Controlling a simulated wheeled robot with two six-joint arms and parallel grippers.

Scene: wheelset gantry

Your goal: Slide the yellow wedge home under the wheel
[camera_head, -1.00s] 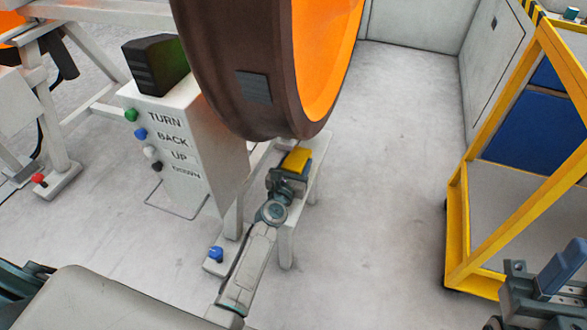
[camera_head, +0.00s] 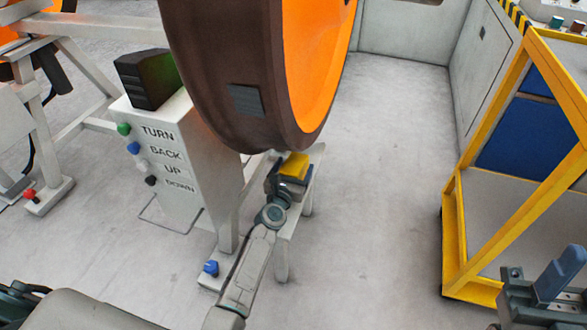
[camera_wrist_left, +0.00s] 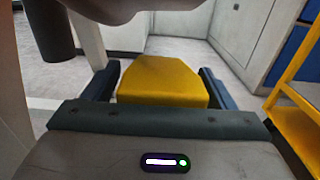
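The yellow wedge (camera_head: 293,167) sits at the top of a narrow white stand (camera_head: 283,235), at the lower edge of the big brown-rimmed wheel (camera_head: 225,90) with its orange face. My left gripper (camera_head: 287,177) reaches it from the near side. Whether wedge and wheel touch cannot be told. My right gripper (camera_head: 540,285) is at the lower right, partly cut off, away from the wheel.
A white control box (camera_head: 170,160) with TURN, BACK, UP and DOWN buttons stands left of the wheel. A blue button (camera_head: 211,268) sits on a foot near my left arm. A yellow-framed cart (camera_head: 452,240) stands at the right. The floor between is clear.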

